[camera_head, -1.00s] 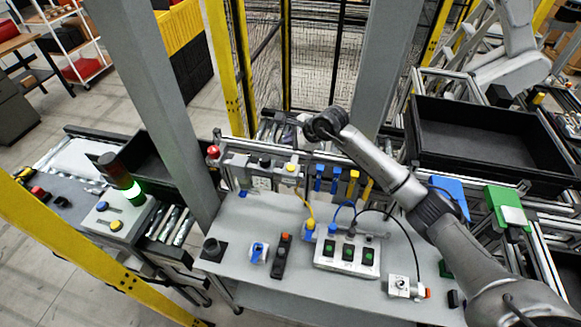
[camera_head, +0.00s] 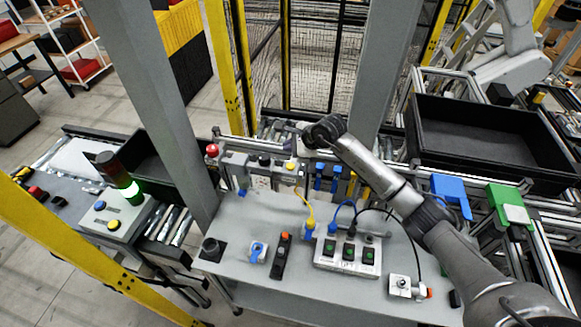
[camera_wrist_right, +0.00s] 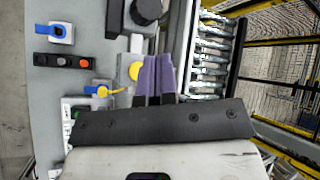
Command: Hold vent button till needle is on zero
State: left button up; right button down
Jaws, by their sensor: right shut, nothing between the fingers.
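A yellow round button (camera_head: 290,166) sits on the grey rail-mounted box at the back of the worktable. It also shows in the right wrist view (camera_wrist_right: 134,71), close beside the fingertips. I cannot tell for sure that it is the vent button. My right gripper (camera_wrist_right: 157,62) has purple fingers, shut together and empty. In the head view it hangs just above the box, partly hidden behind its own wrist. Contact with the button cannot be made out. No gauge face or needle is readable. My left gripper is not in view.
The worktable holds a blue-handled valve (camera_head: 257,252), a black box with an orange button (camera_head: 281,256) and a white box with green switches (camera_head: 347,256). A red mushroom button (camera_head: 212,150) stands left on the rail. A grey post (camera_head: 160,110) rises at left.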

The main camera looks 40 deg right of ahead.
aim_at(290, 167)
notch_tip(290, 167, down, 4)
jog(key=shift+b, duration=1)
jog(key=shift+f+b, duration=0.55)
jog(key=shift+f, duration=0.1)
dwell(0.7)
jog(key=shift+f+b, duration=0.4)
jog(key=shift+b, duration=0.1)
jog(key=shift+f+b, duration=0.5)
jog(key=shift+f, duration=0.05)
dwell(4.4)
